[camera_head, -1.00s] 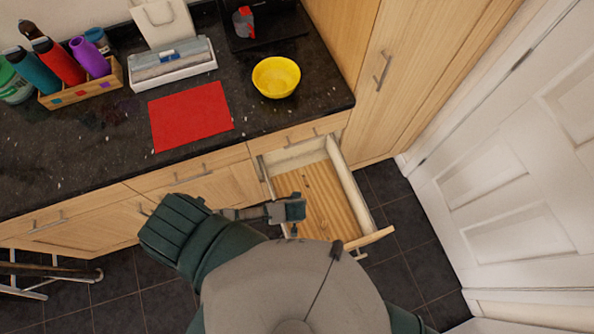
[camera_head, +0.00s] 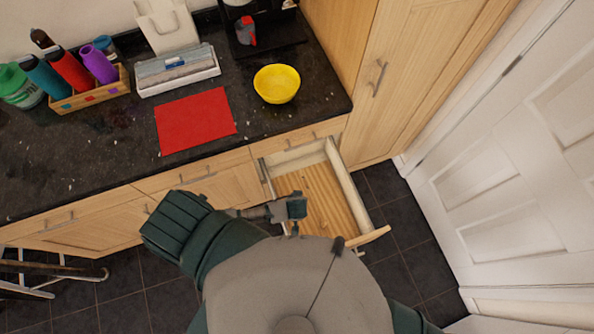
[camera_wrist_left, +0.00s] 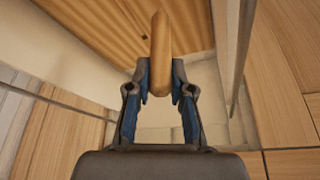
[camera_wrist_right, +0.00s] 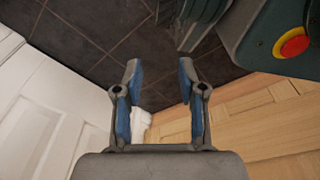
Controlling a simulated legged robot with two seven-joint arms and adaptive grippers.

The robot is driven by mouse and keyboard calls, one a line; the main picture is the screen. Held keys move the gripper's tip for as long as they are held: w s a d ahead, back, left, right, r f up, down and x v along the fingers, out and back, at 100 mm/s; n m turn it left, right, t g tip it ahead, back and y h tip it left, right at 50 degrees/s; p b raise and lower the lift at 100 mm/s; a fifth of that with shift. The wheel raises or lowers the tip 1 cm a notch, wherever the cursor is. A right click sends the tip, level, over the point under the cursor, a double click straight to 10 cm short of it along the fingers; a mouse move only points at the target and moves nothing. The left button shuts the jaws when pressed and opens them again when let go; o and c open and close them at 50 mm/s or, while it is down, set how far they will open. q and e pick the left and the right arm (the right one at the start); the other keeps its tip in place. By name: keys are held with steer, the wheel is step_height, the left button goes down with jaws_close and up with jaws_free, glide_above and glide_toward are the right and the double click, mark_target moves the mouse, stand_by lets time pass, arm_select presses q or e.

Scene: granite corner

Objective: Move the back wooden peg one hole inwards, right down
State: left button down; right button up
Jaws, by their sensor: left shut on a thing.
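A wooden peg (camera_wrist_left: 160,50) stands between the fingers of my left gripper (camera_wrist_left: 160,85) in the left wrist view, and the gripper is shut on it. In the head view my left gripper (camera_head: 296,207) is over the left part of the open drawer (camera_head: 362,205). The slatted wooden drawer bottom (camera_head: 326,204) also shows in the left wrist view (camera_wrist_left: 105,22). My right gripper (camera_wrist_right: 157,80) is open and empty in the right wrist view, above the dark floor and beside wooden fronts.
The dark counter (camera_head: 100,160) holds a red mat (camera_head: 195,121), a yellow bowl (camera_head: 277,84), a bottle rack (camera_head: 90,92) and a white tray (camera_head: 178,78). A tall cupboard (camera_head: 400,60) and a white door (camera_head: 510,170) are at the right. A stool (camera_head: 50,275) stands at the lower left.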

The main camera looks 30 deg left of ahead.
arm_select(q)
steer(key=shift+d+r, duration=0.1)
steer(key=shift+r, duration=0.2)
